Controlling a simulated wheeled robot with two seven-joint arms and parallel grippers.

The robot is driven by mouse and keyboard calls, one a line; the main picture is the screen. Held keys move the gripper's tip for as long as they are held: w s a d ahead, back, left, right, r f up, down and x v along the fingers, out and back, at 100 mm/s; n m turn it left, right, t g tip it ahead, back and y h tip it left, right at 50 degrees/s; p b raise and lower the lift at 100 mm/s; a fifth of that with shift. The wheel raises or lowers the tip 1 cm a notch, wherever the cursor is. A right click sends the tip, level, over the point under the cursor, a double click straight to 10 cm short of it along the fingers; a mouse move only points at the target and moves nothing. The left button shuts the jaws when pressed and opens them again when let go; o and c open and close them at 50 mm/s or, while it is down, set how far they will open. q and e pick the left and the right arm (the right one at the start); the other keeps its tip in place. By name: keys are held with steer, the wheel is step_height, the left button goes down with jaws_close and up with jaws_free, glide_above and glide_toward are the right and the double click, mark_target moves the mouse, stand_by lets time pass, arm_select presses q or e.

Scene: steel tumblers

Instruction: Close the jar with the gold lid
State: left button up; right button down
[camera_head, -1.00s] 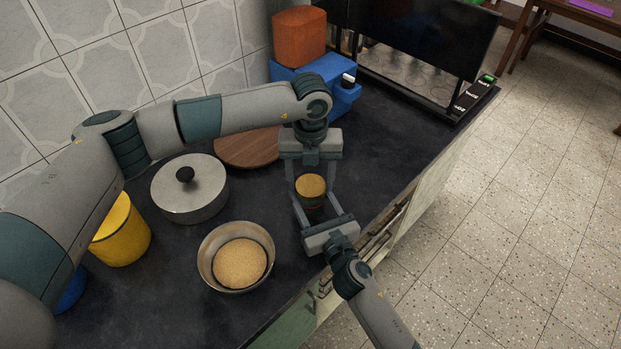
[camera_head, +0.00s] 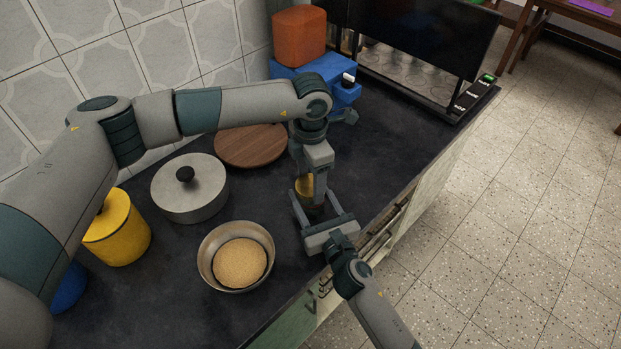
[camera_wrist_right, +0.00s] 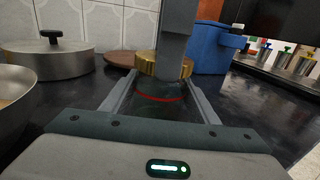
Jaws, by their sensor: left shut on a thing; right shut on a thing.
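The gold lid (camera_head: 303,187) sits on top of the dark glass jar (camera_head: 311,209), which stands upright near the counter's front edge. In the right wrist view the lid (camera_wrist_right: 147,66) appears to rest on the mouth of the jar (camera_wrist_right: 155,103), above a red ring. My left gripper (camera_head: 318,188) comes down from above and is shut on the lid, partly hiding it. My right gripper (camera_head: 320,210) reaches in from the front edge and is shut around the jar's body, a finger on each side. I cannot tell how tightly the lid sits.
A steel bowl (camera_head: 205,263), a lidded pot (camera_head: 190,204), a yellow canister (camera_head: 125,235) and a round wooden board (camera_head: 250,147) stand to the left. A blue box (camera_head: 345,95) with an orange block (camera_head: 299,38) is behind. Dark counter to the right is clear.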

arm_select(q)
steer(key=m, duration=0.4)
steer(key=shift+m, duration=0.4)
steer(key=o, duration=1.2)
steer(key=shift+o, duration=0.2)
steer(key=shift+r, duration=0.15)
step_height(320, 180, up, 12)
arm_select(e)
steer(key=c, duration=0.6)
jaws_free()
arm_select(q)
steer(key=shift+f, duration=0.2)
arm_select(e)
steer(key=shift+s, duration=0.1)
